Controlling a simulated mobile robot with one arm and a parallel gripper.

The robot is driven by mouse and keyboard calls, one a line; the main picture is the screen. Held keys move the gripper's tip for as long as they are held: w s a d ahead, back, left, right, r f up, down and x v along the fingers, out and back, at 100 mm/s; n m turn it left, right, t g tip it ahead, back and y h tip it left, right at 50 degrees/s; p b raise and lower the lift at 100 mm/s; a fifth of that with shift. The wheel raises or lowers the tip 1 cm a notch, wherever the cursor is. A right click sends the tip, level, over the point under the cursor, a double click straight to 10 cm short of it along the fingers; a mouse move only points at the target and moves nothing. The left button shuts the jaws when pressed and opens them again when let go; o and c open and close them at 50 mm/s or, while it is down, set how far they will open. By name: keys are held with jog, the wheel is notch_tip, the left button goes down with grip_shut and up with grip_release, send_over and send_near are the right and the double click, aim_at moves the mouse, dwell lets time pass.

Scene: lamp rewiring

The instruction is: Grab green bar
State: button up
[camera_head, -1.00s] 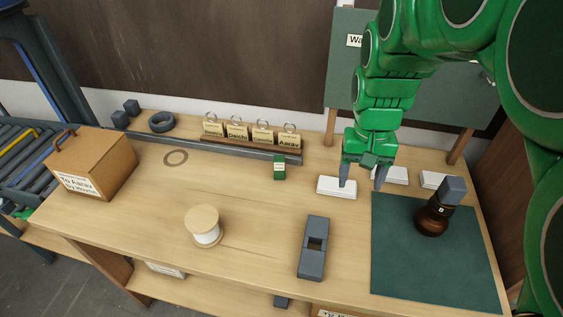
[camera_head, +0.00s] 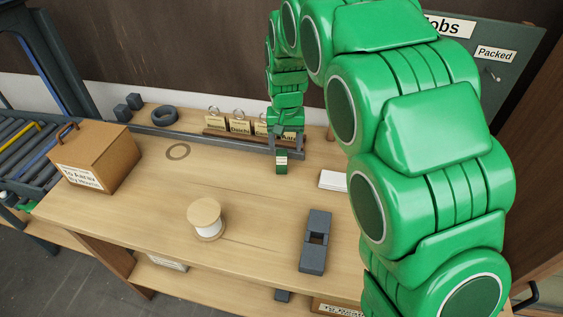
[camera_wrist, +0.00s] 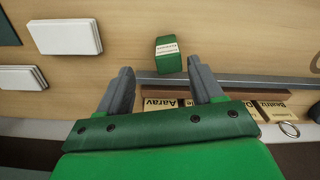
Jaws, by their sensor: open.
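The green bar (camera_head: 282,163) is a small green block with a pale label, standing on the bench in front of the grey rail. It also shows in the wrist view (camera_wrist: 168,62), just beyond the fingertips and nearer the right finger. My gripper (camera_head: 286,149) is open and empty, with its two grey fingers pointing down close to the bar. In the wrist view my gripper (camera_wrist: 160,70) has the bar roughly in line with the gap between its fingers. I cannot tell whether a finger touches it.
Name tags with rings (camera_head: 240,126) stand on a brown strip behind the bar, partly hidden by my gripper. A white block (camera_head: 333,180) lies to the right. A spool (camera_head: 206,218) and a dark grey slotted block (camera_head: 315,242) stand nearer the front. My arm hides the right side.

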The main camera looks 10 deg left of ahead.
aim_at(282, 161)
jog(key=shift+w+a+f, duration=0.2)
jog(key=shift+a+f, duration=0.3)
jog(key=shift+a, duration=0.15)
jog(key=shift+a+f, duration=0.1)
jog(key=shift+f, duration=3.85)
jog(key=shift+w, duration=0.1)
jog(key=c, duration=1.1)
jog(key=shift+r, duration=0.1)
